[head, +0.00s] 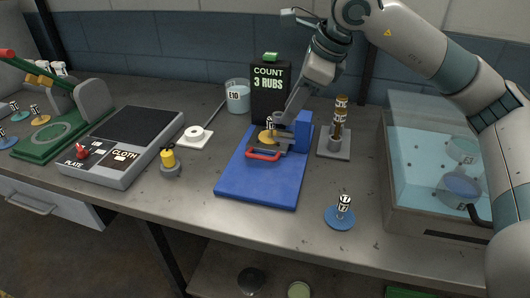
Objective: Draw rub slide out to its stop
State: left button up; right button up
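The rub slide stands on a blue base plate (258,190) in the middle of the bench. A red handle (263,156) is at the front of its grey sliding part, which sits near the blue upright block (303,128). A brass disc with a small labelled peg (268,134) is on top of the grey part. My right gripper (284,120) reaches down from the upper right, just behind and above the peg and handle. Its fingertips are small and overlap the grey parts, so I cannot tell their opening or contact. My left gripper is out of view.
A black rub counter (270,92) stands behind the slide. A labelled beaker (237,97), a yellow-topped weight (168,160), a blue disc with a peg (340,216), a post stand (335,143) and a clear tank (430,165) surround it. Bench in front is clear.

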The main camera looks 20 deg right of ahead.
aim_at(266, 158)
jog(key=shift+f, duration=0.2)
